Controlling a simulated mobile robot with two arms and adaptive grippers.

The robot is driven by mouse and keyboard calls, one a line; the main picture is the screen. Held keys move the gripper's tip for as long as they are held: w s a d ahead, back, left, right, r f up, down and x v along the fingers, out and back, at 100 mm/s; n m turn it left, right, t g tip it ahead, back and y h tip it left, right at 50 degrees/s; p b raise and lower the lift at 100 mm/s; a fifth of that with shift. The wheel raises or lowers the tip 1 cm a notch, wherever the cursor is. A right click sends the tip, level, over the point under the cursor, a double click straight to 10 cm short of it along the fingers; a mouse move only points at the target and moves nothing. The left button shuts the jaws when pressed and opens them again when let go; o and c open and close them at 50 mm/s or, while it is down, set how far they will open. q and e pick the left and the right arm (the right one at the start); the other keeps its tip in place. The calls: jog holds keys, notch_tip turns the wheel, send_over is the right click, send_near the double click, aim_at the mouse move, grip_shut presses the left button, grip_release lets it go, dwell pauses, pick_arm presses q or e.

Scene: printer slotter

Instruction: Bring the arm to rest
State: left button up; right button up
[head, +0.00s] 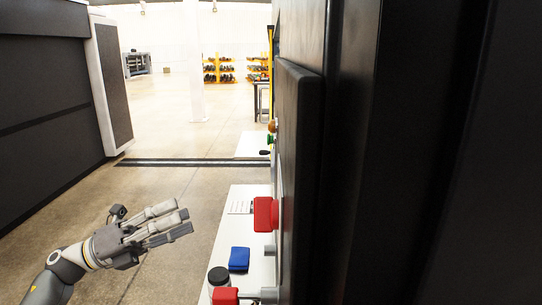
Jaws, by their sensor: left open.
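My left gripper (168,222) shows at the lower left of the head view, with its arm coming in from the bottom left corner. Its grey fingers point right and are open, with nothing between them. It is over the concrete floor, to the left of the white ledge, and appears apart from everything around it. My right gripper does not show.
A black machine (420,150) fills the right side. Its white ledge (228,207) carries a blue block (239,259) and a dark round-topped item (218,277). A dark cabinet (45,100) stands left; floor between is clear.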

pick_arm(q)
jog(key=w+a+f+n+t+y, duration=0.2)
jog(key=w+f+n+t+y, duration=0.15)
jog(key=f+n, duration=0.35)
jog(key=w+a+f+n+t+y, duration=0.2)
jog(key=a+f+n+t+y, duration=0.15)
jog(key=f+n, duration=0.4)
jog(key=w+a+f+n+t+y, duration=0.25)
jog(key=f+n+t, duration=0.25)
jog(key=f, duration=0.4)
jog(key=s+a+f+n+g+y, duration=0.1)
jog(key=s+f+n+y, duration=0.2)
jog(key=f, duration=0.6)
jog(key=s+a+f+n+g+y, duration=0.1)
jog(key=s+f+n+g+y, duration=0.2)
jog(key=f, duration=0.7)
jog(key=s+a+f+n+y, duration=0.1)
jog(key=s+f+n+y, duration=0.25)
jog(key=f, duration=0.55)
jog(key=s+d+f+n+g+y, duration=0.2)
jog(key=s+f+n+g, duration=0.45)
jog(key=s+f, duration=1.45)
jog(key=s+d+f+n+g, duration=0.1)
jog(key=s+d+f+g, duration=0.1)
jog(key=s, duration=1)
jog(key=s+d+f+n+g, duration=0.1)
jog(key=s+f+g, duration=0.3)
jog(key=s, duration=0.9)
jog(key=shift+d+f, duration=0.65)
jog(key=shift+g, duration=0.25)
